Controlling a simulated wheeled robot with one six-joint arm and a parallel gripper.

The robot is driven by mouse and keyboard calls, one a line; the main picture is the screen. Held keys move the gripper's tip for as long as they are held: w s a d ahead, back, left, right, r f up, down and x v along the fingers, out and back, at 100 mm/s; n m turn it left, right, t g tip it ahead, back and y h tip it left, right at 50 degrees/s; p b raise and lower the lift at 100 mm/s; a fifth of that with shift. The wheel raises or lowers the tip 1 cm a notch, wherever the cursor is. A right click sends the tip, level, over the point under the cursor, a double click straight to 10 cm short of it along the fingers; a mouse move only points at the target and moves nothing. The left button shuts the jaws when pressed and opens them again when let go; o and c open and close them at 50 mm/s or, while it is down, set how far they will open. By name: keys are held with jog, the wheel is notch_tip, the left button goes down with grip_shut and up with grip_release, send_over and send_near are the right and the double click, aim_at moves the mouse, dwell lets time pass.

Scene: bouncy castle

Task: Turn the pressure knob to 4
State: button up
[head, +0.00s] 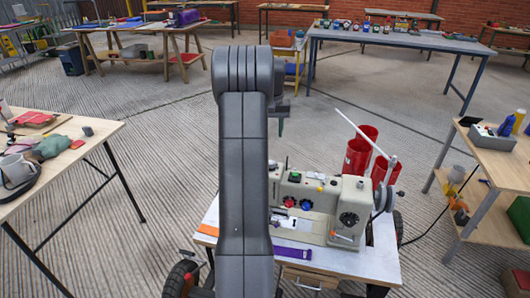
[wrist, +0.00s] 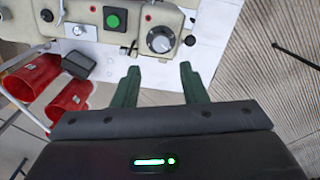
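A cream sewing machine (head: 320,196) stands on a white table. In the wrist view, a round dark knob with a pale grey dial face (wrist: 160,39) sits on the machine's panel. Its markings are too small to read, and I cannot tell whether it is the pressure knob. My gripper (wrist: 159,86) is open, with two dark green fingers apart and nothing between them. The knob lies beyond the fingertips, apart from them. In the head view my gripper (head: 281,122) shows beyond the machine, partly hidden by my arm. Red (head: 289,202) and blue (head: 306,205) knobs show on the near face.
A green button (wrist: 115,19) and a small black knob (wrist: 190,40) flank the dialled knob. Red bins (head: 358,156) stand behind the machine.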

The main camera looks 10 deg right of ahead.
jog(key=f, duration=0.4)
jog(key=f+b, duration=0.1)
jog(key=f, duration=0.4)
jog(key=w+f, duration=0.1)
jog(key=f, duration=0.4)
jog(key=c, duration=0.7)
